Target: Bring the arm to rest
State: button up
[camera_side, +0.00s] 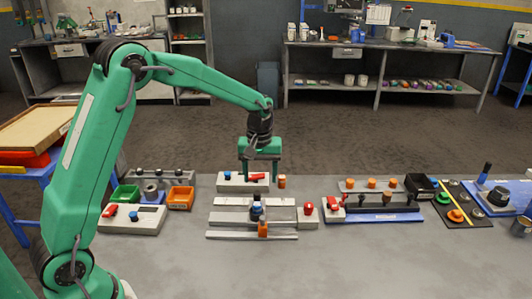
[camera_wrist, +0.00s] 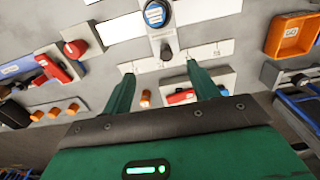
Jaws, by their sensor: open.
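My green arm reaches out over the grey table from the left in the side view. My gripper (camera_side: 261,177) points down above a pale block (camera_side: 231,182) with a blue knob and a red part (camera_side: 257,177). Its two fingers are spread apart with nothing seen between them. In the wrist view my gripper (camera_wrist: 157,82) also shows open, its two green fingers apart. The red part (camera_wrist: 181,96) shows between and beyond the fingers there. An orange cylinder (camera_side: 282,181) stands just right of the gripper. I cannot tell whether a finger touches anything.
Pale rails with a blue-black knob (camera_side: 257,209) and an orange piece (camera_side: 263,228) lie in front. An orange bin (camera_side: 181,198) and green bin (camera_side: 125,194) are at left. A blue-based fixture (camera_side: 375,216) is at right. The table front is clear.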

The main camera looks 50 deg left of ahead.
jog(key=s+d+r+m+t, duration=0.1)
jog(key=s+r+m+t, duration=0.15)
jog(key=s+r, duration=0.55)
jog(key=s+d+r+m+t, duration=0.2)
jog(key=s+r+m, duration=0.2)
jog(key=s+r, duration=0.5)
jog(key=s+f+m+t, duration=0.1)
jog(key=s+f+m, duration=0.1)
jog(key=s, duration=0.7)
jog(key=shift+s+f, duration=0.4)
jog(key=shift+f, duration=0.2)
